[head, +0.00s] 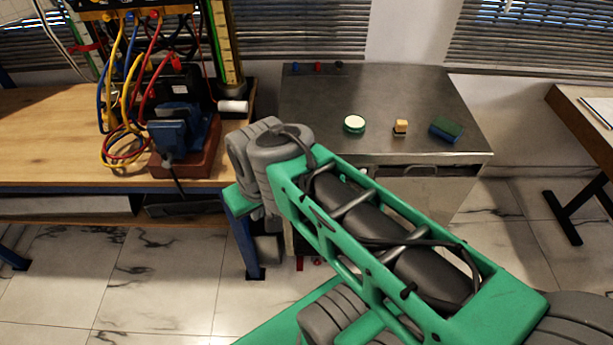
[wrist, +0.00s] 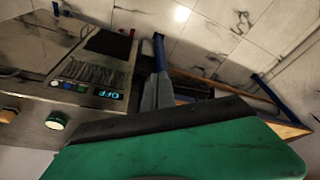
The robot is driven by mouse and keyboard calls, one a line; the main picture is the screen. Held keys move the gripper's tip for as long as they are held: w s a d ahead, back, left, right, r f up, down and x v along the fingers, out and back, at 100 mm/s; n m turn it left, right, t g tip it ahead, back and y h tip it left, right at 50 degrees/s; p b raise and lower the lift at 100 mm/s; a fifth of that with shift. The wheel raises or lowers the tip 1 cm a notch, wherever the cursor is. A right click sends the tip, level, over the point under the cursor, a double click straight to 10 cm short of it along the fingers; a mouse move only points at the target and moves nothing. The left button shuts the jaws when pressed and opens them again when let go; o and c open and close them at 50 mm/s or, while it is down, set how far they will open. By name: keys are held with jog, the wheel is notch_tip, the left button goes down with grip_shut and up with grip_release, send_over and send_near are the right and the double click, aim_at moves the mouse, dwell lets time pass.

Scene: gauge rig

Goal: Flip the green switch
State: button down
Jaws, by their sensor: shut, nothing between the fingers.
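A round green piece with a pale top (head: 355,124) sits on the metal cabinet top in the head view. It also shows at the lower left of the wrist view (wrist: 56,121). I cannot tell for sure whether it is the green switch. Small coloured buttons (wrist: 68,86) sit beside a lit display (wrist: 108,95) that reads OFF, upside down, in the wrist view; they are too small to tell apart well.
A wooden bench (head: 50,150) with cables and a blue device (head: 180,135) stands at left. Another table (head: 580,110) stands at right. Tiled floor (head: 150,270) is open in front.

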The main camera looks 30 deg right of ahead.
jog(key=shift+a, duration=0.2)
jog(key=w+d+f+n+t+y+b, duration=0.1)
jog(key=w+d+f+n+b, duration=0.2)
jog(key=d, duration=0.4)
jog(key=w+d+f+n+b, duration=0.2)
jog(key=d+f+b, duration=0.1)
jog(key=d+f, duration=0.25)
jog(key=s+d+f+n+t+b, duration=0.1)
jog(key=s+d+f+n+b, duration=0.1)
jog(key=d, duration=0.7)
jog(key=s+d+f+n+t+b, duration=0.2)
jog(key=d, duration=0.7)
jog(key=shift+n+t, duration=0.3)
jog(key=shift+f, duration=0.15)
